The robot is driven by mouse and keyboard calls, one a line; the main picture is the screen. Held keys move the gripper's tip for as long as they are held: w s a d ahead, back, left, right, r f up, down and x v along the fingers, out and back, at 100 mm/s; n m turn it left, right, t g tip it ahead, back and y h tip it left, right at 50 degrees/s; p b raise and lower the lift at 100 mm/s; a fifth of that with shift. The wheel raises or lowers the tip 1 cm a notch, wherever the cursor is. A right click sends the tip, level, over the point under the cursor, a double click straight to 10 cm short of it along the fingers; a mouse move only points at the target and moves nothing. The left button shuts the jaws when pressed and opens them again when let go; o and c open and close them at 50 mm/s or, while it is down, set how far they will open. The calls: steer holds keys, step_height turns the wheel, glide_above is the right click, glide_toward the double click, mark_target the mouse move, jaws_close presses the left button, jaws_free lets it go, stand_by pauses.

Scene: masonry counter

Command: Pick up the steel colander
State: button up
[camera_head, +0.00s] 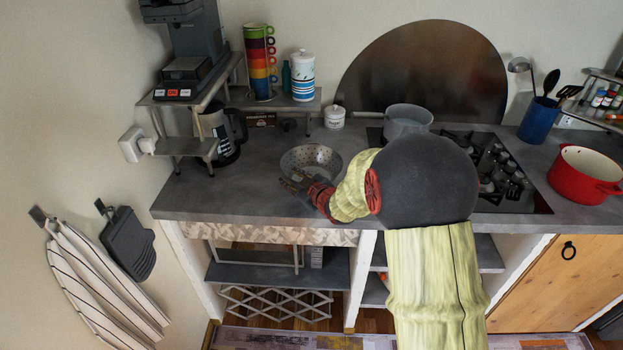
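The steel colander (313,157) is a round, perforated metal bowl. It sits upright on the grey counter (225,192), left of the stove. My gripper (291,183) is at the colander's near left side, close to its rim. The fingers are small and dark in this view, and I cannot tell whether they touch the rim or how far apart they are. My arm comes in from the right and covers part of the stove and counter.
A grey pot (407,119) stands on the stove (513,185) behind my arm. A red pot (584,173) and a blue utensil holder (538,120) are at the right. A coffee maker (222,135), a shelf and stacked cups (260,62) are at the left back. Counter left of the colander is clear.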

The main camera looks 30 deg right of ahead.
steer(key=shift+x, duration=1.1)
steer(key=c, duration=0.3)
steer(key=c, duration=0.4)
steer(key=shift+r, duration=0.1)
jaws_close()
